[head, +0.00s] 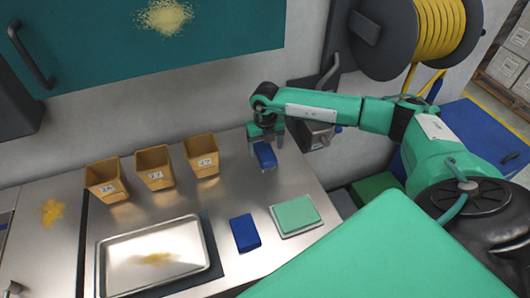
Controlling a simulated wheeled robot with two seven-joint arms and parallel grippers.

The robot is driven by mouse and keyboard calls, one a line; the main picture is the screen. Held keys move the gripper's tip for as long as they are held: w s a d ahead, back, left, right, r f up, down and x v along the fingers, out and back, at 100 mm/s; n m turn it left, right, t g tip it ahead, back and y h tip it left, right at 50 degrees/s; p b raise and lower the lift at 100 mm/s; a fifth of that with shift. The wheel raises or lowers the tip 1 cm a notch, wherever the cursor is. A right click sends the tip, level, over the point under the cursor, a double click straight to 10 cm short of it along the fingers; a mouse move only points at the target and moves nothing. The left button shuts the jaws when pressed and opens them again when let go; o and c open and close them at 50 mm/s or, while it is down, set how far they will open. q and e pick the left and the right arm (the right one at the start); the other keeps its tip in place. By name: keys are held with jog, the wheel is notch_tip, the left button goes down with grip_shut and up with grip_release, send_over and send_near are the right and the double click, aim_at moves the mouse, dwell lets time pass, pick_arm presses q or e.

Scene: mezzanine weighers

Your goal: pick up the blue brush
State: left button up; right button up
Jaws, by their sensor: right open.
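A small blue block-shaped thing (264,156), which looks like the blue brush, is on the steel counter (150,208) near its back edge. My right gripper (267,140) is open, pointing down right at the brush, with its fingers at the brush's far end. I cannot tell whether the fingers touch it. The gripper hides part of the brush's far end. My left gripper is not in view.
Three numbered tan bins (154,166) stand left of the brush. In front are a steel tray (108,276) with yellow powder, a flat blue item (245,233) and a green pad (296,215).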

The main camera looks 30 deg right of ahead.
aim_at(265, 151)
notch_tip(265, 151, down, 3)
jog(key=shift+w+p, duration=0.15)
jog(key=shift+p, duration=0.35)
jog(key=shift+f, duration=0.1)
jog(key=c, duration=1.1)
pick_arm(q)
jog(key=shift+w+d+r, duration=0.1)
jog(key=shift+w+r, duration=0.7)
